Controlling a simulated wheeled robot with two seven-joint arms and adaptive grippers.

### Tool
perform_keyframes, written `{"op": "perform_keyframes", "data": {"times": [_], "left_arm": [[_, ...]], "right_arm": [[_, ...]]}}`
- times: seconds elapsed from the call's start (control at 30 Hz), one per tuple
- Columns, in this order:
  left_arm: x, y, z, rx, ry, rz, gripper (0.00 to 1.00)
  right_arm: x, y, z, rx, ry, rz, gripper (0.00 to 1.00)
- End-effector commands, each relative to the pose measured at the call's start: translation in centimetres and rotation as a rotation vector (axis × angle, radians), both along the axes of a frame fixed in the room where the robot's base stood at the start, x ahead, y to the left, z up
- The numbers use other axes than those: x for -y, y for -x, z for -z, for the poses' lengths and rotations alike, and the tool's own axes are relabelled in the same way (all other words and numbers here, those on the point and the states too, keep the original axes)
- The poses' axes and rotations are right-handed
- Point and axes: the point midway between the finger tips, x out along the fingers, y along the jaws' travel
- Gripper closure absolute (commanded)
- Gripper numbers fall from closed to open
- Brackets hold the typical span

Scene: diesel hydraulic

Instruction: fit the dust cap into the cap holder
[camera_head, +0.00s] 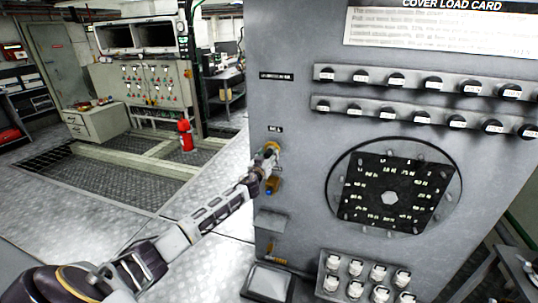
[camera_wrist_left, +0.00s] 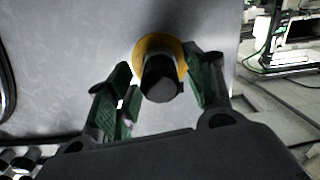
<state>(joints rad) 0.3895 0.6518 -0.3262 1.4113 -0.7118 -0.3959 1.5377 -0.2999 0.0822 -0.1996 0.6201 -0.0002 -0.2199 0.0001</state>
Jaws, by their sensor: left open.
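A black cylindrical piece, apparently the dust cap (camera_wrist_left: 160,83), stands out from a yellow ring (camera_wrist_left: 166,43) on the grey panel in the left wrist view. The yellow ring, perhaps the cap holder, also shows in the head view (camera_head: 272,147), below a small label. My left gripper (camera_wrist_left: 158,76) is open, with its green-padded fingers on either side of the black piece. Gaps show between the fingers and the piece. How deep the piece sits in the ring cannot be told. In the head view my left gripper (camera_head: 268,160) is at the panel's left edge, partly hiding this spot.
Rows of black knobs (camera_head: 396,79), a round dark dial plate (camera_head: 390,196) and white switches (camera_head: 367,277) fill the panel. A red extinguisher (camera_head: 185,135) stands farther back. Floor left of the panel is open.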

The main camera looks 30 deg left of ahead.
Motion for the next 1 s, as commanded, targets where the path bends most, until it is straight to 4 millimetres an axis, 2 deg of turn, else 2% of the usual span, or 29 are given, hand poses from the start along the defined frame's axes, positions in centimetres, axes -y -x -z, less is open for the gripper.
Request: {"op": "perform_keyframes", "data": {"times": [0.03, 0.4, 1.0], "left_arm": [[-0.01, 0.01, 0.00, 0.000, 0.000, 0.000, 0.49], [-0.01, 0.02, 0.01, 0.000, 0.000, 0.000, 0.95], [0.22, 0.78, 0.07, -0.001, 0.001, 0.000, 0.96]], "right_arm": [[-0.01, -0.01, -0.01, 0.000, 0.000, 0.000, 0.60], [-0.06, -0.03, 0.00, 0.000, -0.001, 0.000, 0.60], [-0.16, -0.04, -0.09, 0.001, -0.002, 0.001, 0.60]]}}
